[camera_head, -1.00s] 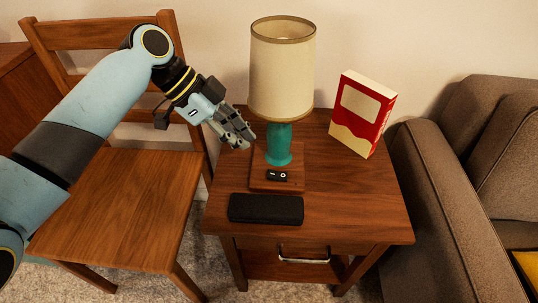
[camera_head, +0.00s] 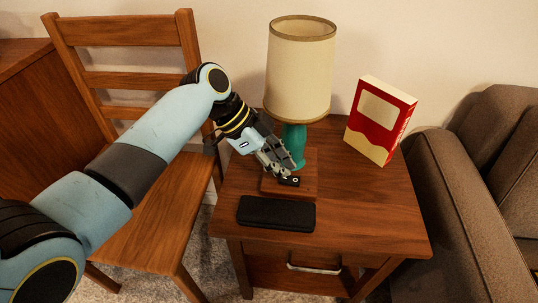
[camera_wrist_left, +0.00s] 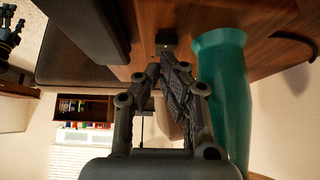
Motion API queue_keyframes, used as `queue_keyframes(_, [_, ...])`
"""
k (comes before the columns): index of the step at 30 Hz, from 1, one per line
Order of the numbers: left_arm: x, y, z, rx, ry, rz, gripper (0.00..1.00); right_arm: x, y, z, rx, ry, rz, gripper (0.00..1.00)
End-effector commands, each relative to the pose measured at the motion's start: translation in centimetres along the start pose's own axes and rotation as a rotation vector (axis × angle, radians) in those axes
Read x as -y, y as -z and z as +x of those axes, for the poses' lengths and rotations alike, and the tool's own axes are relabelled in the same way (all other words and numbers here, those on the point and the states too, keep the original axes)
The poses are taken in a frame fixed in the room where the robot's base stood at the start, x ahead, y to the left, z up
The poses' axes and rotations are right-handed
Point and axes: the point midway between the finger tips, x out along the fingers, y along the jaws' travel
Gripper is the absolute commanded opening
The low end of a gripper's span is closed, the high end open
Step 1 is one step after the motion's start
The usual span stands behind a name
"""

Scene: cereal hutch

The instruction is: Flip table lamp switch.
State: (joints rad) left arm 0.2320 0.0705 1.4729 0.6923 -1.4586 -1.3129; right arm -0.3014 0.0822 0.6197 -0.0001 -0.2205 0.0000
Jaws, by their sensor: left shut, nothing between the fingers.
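The table lamp has a cream shade (camera_head: 299,75), a teal stem (camera_head: 294,142) and a square wooden base (camera_head: 308,162). A small black rocker switch (camera_head: 295,181) with white marks sits on the front of the base, its left part covered by my fingers. My left gripper (camera_head: 284,170) is shut and empty, pointing down with its fingertips right at the switch; whether they touch it I cannot tell. In the left wrist view, the closed fingers (camera_wrist_left: 166,70) lie beside the teal stem (camera_wrist_left: 224,95), with a small dark block, probably the switch, just beyond the tips.
The lamp stands on a wooden side table (camera_head: 365,205). A black case (camera_head: 276,213) lies in front of the base, close below my gripper. A red and cream box (camera_head: 380,120) stands at the back right. A wooden chair (camera_head: 150,225) is left, a brown sofa (camera_head: 455,190) right.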

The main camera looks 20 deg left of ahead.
Motion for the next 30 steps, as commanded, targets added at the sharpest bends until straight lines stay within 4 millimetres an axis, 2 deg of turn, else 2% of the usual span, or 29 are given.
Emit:
queue_keyframes(4, [0.0,0.0,0.9,-0.001,-0.002,0.001,0.00,0.0,-0.1,0.3,0.001,0.000,0.000,0.64])
queue_keyframes(14, [0.0,0.0,0.9,-0.001,0.000,0.001,0.00,0.1,0.0,0.2,0.000,0.001,0.000,0.64])
queue_keyframes(20, [-0.1,-1.4,1.7,-0.086,-0.003,-0.001,0.00,0.4,-0.5,1.7,0.007,0.003,0.001,0.64])
queue_keyframes(22, [0.0,-0.9,1.4,-0.091,-0.001,0.002,0.00,0.4,-0.3,1.3,0.006,0.003,0.001,0.64])
queue_keyframes(30, [-0.1,-1.0,1.3,-0.090,-0.003,0.001,0.00,0.5,-0.3,1.3,0.005,0.005,0.002,0.64])
